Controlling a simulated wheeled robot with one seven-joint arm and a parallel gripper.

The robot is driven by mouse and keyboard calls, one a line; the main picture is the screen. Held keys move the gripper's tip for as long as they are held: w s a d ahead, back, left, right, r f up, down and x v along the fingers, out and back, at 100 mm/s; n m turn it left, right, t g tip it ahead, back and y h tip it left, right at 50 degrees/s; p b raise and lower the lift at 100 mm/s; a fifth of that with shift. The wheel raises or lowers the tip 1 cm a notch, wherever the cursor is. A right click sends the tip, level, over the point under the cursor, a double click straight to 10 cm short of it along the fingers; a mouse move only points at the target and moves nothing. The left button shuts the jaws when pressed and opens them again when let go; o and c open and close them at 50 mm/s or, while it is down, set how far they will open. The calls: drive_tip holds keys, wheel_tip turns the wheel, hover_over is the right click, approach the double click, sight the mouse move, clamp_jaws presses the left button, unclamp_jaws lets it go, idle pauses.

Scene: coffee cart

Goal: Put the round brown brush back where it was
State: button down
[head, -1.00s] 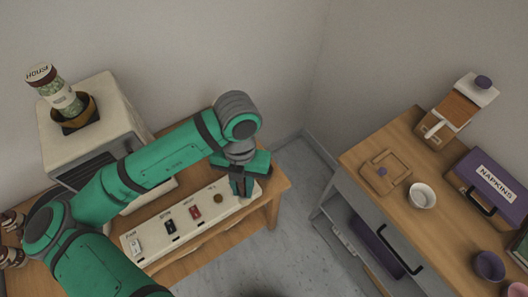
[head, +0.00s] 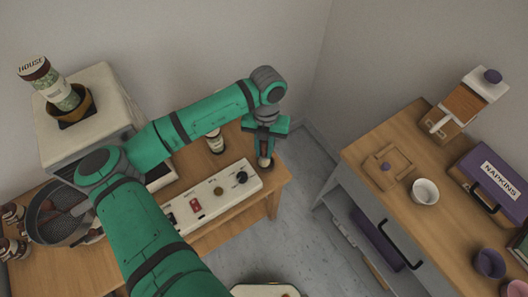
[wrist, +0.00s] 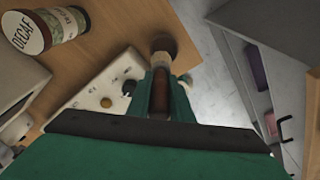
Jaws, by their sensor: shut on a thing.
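The round brown brush (wrist: 159,92) is between the two green fingers of my gripper (wrist: 162,90) in the wrist view. Its dark brown middle shows between them, and a rounded brown end with a pale band sticks out past the tips. In the head view my gripper (head: 265,148) points down at the right end of the wooden table (head: 278,182), beyond the switch panel. The brush's lower end (head: 265,163) shows just below the fingers, close to the tabletop. I cannot tell whether it touches the wood.
The white switch panel (head: 215,198) with a black knob (head: 241,178) lies close to my gripper. A decaf jar (head: 214,142) stands behind the panel. A pan (head: 55,215) and jars are at the far left. Open floor separates this table from the right cabinet (head: 352,205).

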sight(266, 154)
drive_tip(key=shift+w+d+f, duration=0.4)
drive_tip(key=shift+w+f, duration=0.05)
drive_tip(key=shift+f, duration=0.2)
drive_tip(key=shift+a+f, duration=0.1)
drive_tip(key=shift+f, duration=1.5)
drive_tip(key=shift+f, duration=0.1)
drive_tip(key=c, duration=1.6)
unclamp_jaws()
drive_tip(key=r, duration=0.4)
drive_tip(key=w+r, duration=0.1)
drive_tip(key=r, duration=0.3)
drive_tip(key=w+r, duration=0.1)
drive_tip(key=r, duration=0.3)
drive_tip(key=shift+d, duration=0.2)
